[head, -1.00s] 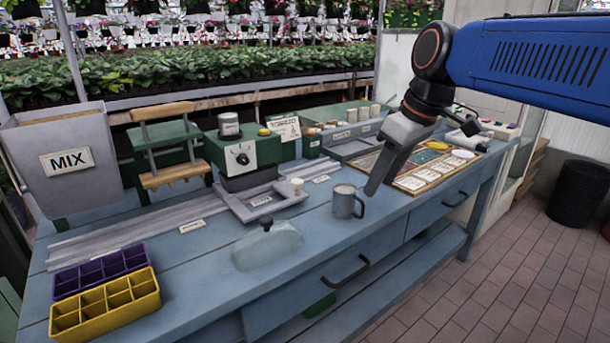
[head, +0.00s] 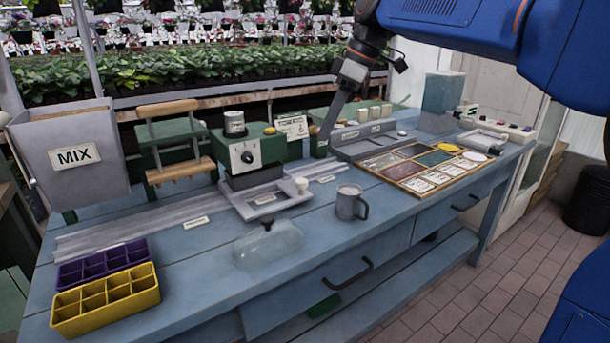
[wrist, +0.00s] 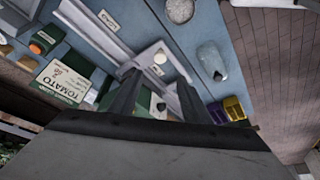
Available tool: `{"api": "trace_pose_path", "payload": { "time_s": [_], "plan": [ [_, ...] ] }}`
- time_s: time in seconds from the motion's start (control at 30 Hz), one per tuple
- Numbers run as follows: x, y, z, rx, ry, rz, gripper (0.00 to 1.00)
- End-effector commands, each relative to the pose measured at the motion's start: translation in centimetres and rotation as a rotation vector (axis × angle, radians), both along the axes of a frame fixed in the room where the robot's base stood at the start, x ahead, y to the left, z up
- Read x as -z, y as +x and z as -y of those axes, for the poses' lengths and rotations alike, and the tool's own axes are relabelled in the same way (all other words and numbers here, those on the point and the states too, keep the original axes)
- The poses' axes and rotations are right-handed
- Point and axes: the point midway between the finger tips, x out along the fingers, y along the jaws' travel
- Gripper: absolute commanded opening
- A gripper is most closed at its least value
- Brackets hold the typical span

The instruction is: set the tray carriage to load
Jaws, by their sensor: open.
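The tray carriage (head: 268,203) is a grey frame on a long grey rail (head: 130,235), in front of the green dial machine (head: 250,150). A white knob (head: 301,184) stands at its right side. The carriage also shows in the wrist view (wrist: 150,52), with the knob (wrist: 160,57) just beyond my fingers. My gripper (head: 323,138) is open and empty, above the bench behind and right of the knob. Its two dark fingers (wrist: 158,82) reach toward the carriage in the wrist view, apart from it.
A grey mug (head: 350,203) and a clear domed cover with a black knob (head: 268,245) stand in front of the rail. Purple (head: 105,265) and yellow (head: 105,302) compartment trays are at left. A seed-packet sign (head: 292,128) and a grey tray (head: 365,142) stand behind.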

Motion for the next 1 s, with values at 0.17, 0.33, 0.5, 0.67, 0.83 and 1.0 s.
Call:
{"api": "trace_pose_path", "payload": {
  "time_s": [0.17, 0.33, 0.5, 0.67, 0.83, 1.0],
  "plan": [
    [3.0, 0.1, -1.2, -0.001, -0.001, -0.003, 0.44],
    [5.8, 0.4, -2.4, 0.000, -0.001, -0.003, 0.44],
    [8.7, 0.6, -3.5, 0.000, -0.001, -0.003, 0.44],
    [11.0, 0.8, -4.5, 0.000, -0.001, -0.002, 0.44],
    [12.8, 0.9, -5.2, 0.001, -0.001, -0.001, 0.44],
    [13.7, 1.1, -5.6, 0.002, 0.000, 0.000, 0.44]
  ]
}}
